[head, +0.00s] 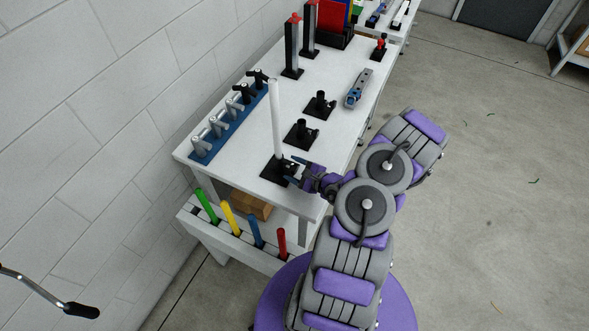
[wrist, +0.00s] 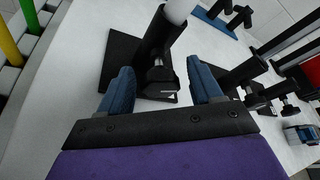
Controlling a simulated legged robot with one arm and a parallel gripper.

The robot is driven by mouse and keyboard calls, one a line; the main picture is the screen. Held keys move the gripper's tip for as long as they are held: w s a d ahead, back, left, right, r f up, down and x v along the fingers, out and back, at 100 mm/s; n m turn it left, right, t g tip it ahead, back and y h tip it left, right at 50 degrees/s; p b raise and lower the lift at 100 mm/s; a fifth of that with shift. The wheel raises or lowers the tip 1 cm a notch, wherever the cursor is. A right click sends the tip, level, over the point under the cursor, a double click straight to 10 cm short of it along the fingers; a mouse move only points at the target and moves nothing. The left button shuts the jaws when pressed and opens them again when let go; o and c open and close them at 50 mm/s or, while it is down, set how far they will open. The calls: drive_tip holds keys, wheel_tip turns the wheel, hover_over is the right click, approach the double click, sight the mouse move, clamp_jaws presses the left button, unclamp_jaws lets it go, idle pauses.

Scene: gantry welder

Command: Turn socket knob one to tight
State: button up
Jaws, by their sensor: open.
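A white rod (head: 276,118) stands upright in a black socket (head: 277,167) on a square base near the front end of the white table. In the wrist view this socket (wrist: 159,40) has a dark knob (wrist: 160,77) on its near side, facing me. My gripper (head: 295,171) is open beside the socket. In the wrist view its blue fingers (wrist: 162,88) lie left and right of the knob, with gaps on both sides. I cannot tell the knob's turn position. Two more black sockets, a middle one (head: 302,131) and a farther one (head: 319,103), stand empty behind it.
A blue rack (head: 215,137) with several clamp-like pieces lies along the wall side. A blue and grey tool (head: 358,89) lies farther back on the table (head: 240,166). Green, yellow, blue and red rods stand in a lower white holder (head: 236,237). Open floor lies to the right.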

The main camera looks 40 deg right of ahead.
drive_tip(key=shift+c, duration=0.4)
drive_tip(key=c, duration=1)
